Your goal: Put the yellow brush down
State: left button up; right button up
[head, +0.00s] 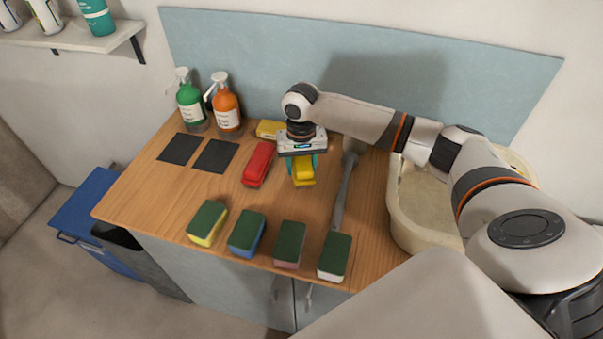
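The yellow brush (303,175) sits between the fingers of my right gripper (303,166), which points down over the middle of the wooden counter (155,204). The gripper appears shut on the brush, and its body hides the brush's far part. I cannot tell whether the underside of the brush touches the counter. A red brush (258,164) lies just left of it. Another yellow item (268,129) lies behind, partly hidden by my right arm. My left gripper is not in view.
Several green-topped sponges (207,222) line the front edge. Two dark square pads (216,156) and green (190,102) and orange (227,103) spray bottles are at the back left. A grey long-handled tool (344,190) and a cream sink (400,213) are right. Counter between brushes and sponges is clear.

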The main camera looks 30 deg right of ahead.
jog(key=shift+f, duration=1.95)
jog(key=shift+f+p, duration=0.1)
jog(key=shift+p, duration=0.2)
jog(key=o, duration=1)
jog(key=shift+o, duration=0.2)
notch_tip(320, 180, up, 12)
jog(key=shift+r+b, duration=0.15)
jog(key=shift+b, duration=0.6)
